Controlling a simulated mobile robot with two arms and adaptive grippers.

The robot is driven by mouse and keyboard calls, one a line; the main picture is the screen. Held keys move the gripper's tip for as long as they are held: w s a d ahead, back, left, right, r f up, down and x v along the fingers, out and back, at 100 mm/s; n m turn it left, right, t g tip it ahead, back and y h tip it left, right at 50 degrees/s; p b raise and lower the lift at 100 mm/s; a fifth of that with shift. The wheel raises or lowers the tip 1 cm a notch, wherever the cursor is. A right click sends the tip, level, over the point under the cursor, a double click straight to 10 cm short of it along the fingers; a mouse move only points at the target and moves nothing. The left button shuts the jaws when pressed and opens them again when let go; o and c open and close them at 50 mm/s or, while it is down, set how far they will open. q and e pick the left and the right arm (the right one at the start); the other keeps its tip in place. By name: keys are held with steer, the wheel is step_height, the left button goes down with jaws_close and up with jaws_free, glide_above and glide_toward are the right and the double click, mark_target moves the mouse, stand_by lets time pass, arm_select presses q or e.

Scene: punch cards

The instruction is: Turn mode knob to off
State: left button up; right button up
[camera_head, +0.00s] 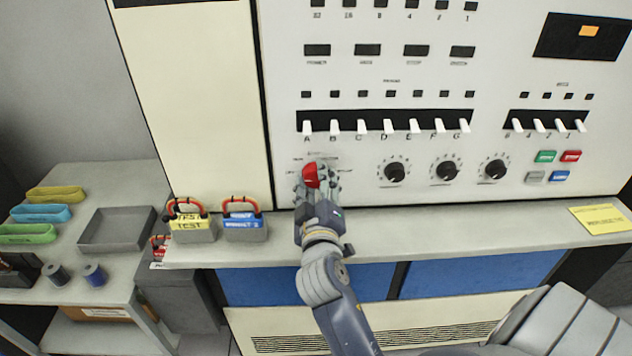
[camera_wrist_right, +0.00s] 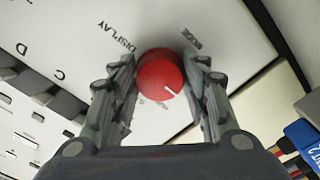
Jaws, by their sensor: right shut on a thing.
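The red mode knob (camera_head: 310,174) sits on the cream panel, below the left end of the lettered switch row. In the right wrist view the knob (camera_wrist_right: 161,76) shows a white pointer line toward its lower right edge, with "DISPLAY" and "MODE" printed nearby. Other labels around it are small or hidden by the fingers. My right gripper (camera_head: 314,180) reaches up from below and is shut on the knob. In the right wrist view its fingers (camera_wrist_right: 160,88) stand on either side of it. My left gripper is not in view.
Black dials (camera_head: 394,171) stand right of the knob, with white toggle switches (camera_head: 388,126) above. A ledge (camera_head: 420,232) runs below. Yellow and blue tagged blocks (camera_head: 193,229) with red loops stand left of my arm. A yellow note (camera_head: 602,218) lies at the right.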

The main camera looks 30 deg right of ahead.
steer(key=shift+r, duration=0.1)
steer(key=o, duration=0.9)
steer(key=shift+o, duration=0.9)
steer(key=shift+w+d, duration=0.1)
steer(key=shift+w, duration=0.05)
